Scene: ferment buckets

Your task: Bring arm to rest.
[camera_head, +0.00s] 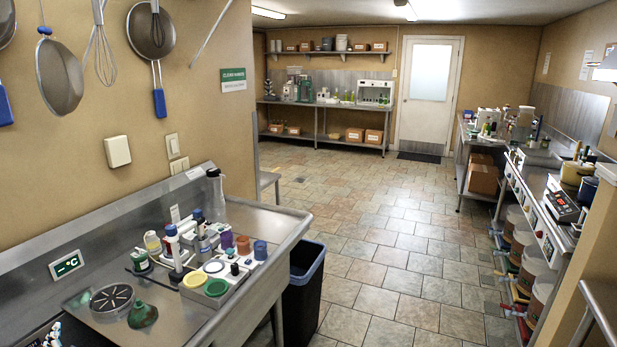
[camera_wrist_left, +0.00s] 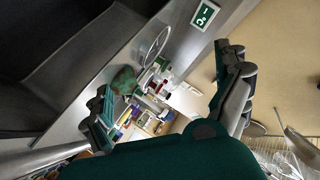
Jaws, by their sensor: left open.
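My left gripper (camera_wrist_left: 167,72) shows in the left wrist view with its two dark fingers spread wide apart. It is open and nothing is between the fingers. Behind the gap, farther off, lie the steel counter and the small items on it. My right gripper is in neither view.
In the head view a steel counter (camera_head: 45,290) at left holds several bottles and cups, a round drain strainer (camera_head: 112,298) and a green funnel (camera_head: 143,314). A dark bin (camera_head: 302,290) stands beside it. The tiled floor (camera_head: 390,250) is clear.

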